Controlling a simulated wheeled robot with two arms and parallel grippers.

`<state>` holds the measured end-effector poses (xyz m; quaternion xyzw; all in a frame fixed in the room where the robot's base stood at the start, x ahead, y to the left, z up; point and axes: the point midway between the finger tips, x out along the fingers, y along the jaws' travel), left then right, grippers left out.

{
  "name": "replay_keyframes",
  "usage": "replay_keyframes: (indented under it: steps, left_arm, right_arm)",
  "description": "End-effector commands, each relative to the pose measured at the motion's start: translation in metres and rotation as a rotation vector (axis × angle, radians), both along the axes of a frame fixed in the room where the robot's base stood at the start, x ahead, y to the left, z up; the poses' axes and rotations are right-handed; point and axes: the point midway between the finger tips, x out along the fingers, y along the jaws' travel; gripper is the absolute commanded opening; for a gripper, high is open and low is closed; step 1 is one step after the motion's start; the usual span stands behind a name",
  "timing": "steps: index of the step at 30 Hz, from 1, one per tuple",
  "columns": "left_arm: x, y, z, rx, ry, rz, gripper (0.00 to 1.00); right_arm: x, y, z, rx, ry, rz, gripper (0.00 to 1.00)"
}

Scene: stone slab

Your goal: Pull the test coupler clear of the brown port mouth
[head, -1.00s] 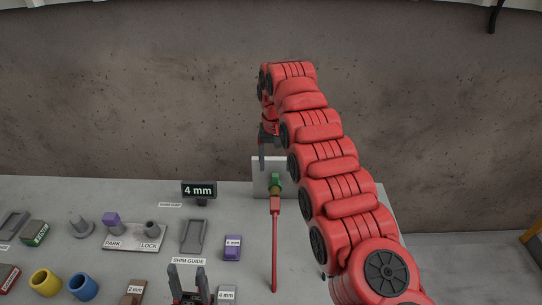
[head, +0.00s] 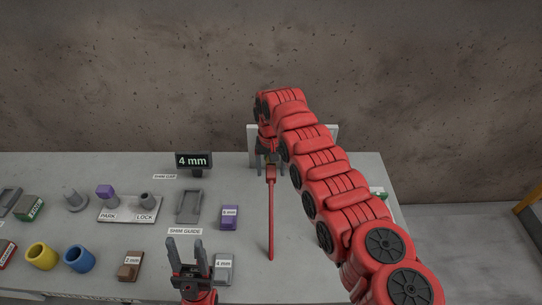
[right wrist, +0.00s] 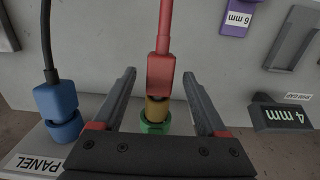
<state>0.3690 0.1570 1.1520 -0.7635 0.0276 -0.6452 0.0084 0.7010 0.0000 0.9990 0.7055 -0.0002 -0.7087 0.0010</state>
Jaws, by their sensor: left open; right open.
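The red test coupler (right wrist: 159,75) sits on a brown-yellow port mouth (right wrist: 157,108) above a green base (right wrist: 155,128) in the right wrist view. A long red rod or lead runs from the coupler; it also shows in the head view (head: 271,220). I cannot tell how deep the coupler sits in the mouth. My right gripper (right wrist: 159,72) is open, with one finger on each side of the coupler and visible gaps. In the head view it (head: 268,162) hides most of the port. My left gripper (head: 186,243) is open and empty, fingers up, over the slab's front.
A blue connector (right wrist: 56,98) with a black lead stands beside the port on the panel (right wrist: 90,108). A 4 mm sign (head: 194,162), a shim guide (head: 188,206), a purple block (head: 229,217) and a PARK/LOCK plate (head: 128,211) lie to the left.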

Motion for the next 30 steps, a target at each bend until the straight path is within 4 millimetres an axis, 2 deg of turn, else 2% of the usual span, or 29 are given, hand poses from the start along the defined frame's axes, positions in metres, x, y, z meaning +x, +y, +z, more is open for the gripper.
replay_keyframes:
  steps: [11,14,24,30]
  left_arm:
    - [-0.0001,0.0,0.0014,0.0,0.0,0.0,0.5]
    - [0.0,0.0,0.0014,0.0,0.0,0.0,0.5]
    - [0.0,0.0,0.0014,0.0,0.0,0.0,0.5]
    - [0.0,0.0,0.0018,0.0,0.0,0.0,0.5]
  right_arm:
    - [0.0011,-0.0004,-0.0069,0.001,-0.004,-0.001,0.75]
    - [0.001,-0.0004,-0.0069,0.001,-0.004,-0.001,0.61]
    - [0.001,-0.0005,-0.0067,0.001,-0.004,-0.001,0.0]
    - [0.001,-0.0005,-0.0064,0.0,-0.004,-0.001,0.0]
